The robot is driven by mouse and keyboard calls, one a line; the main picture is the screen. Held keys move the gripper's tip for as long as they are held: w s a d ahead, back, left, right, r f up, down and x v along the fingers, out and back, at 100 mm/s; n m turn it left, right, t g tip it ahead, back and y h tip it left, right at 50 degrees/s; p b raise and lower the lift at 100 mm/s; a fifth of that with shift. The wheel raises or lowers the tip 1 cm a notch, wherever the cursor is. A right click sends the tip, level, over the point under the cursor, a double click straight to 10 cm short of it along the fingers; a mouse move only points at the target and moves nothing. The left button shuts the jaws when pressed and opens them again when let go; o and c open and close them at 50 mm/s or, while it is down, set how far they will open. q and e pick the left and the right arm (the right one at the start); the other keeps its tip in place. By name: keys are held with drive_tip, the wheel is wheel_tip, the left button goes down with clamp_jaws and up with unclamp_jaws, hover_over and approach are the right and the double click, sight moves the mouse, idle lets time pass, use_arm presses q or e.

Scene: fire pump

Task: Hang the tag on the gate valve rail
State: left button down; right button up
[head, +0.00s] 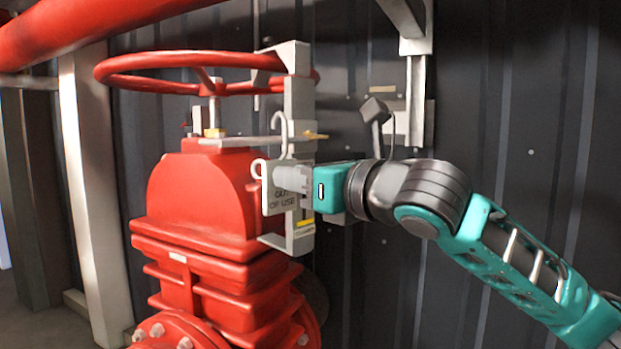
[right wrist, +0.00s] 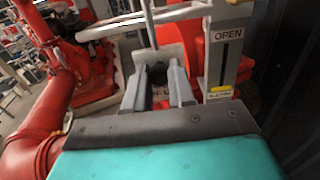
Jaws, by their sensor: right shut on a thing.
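The tag (head: 283,203) is a small grey plate reading "OUT OF USE", with a pale wire hook (head: 284,134) rising from it. My right gripper (head: 288,180) is shut on the tag from the right, in front of the upright indicator post. The thin grey rail (head: 232,142) runs level above the tag beside the red gate valve (head: 202,195). The hook's curl is near the rail's height; whether it rests on the rail I cannot tell. In the right wrist view the tag (right wrist: 158,60) stands between both fingers, below the rail (right wrist: 178,14). My left gripper is out of view.
The grey post (right wrist: 228,55), marked "OPEN", stands close to the gripper. A red handwheel (head: 160,61) is above the valve. A grey bracket (head: 417,95) is fixed to the dark ribbed wall (head: 540,110) at right. A red pipe (head: 80,30) crosses the upper left.

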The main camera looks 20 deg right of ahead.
drive_tip(key=shift+w+a, duration=0.25)
drive_tip(key=shift+w, duration=0.4)
drive_tip(key=shift+f+b, duration=0.6)
drive_tip(key=shift+f, duration=0.6)
drive_tip(key=shift+s, duration=0.1)
drive_tip(key=o, duration=0.9)
drive_tip(key=b+v, duration=0.4)
drive_tip(key=v, duration=0.9)
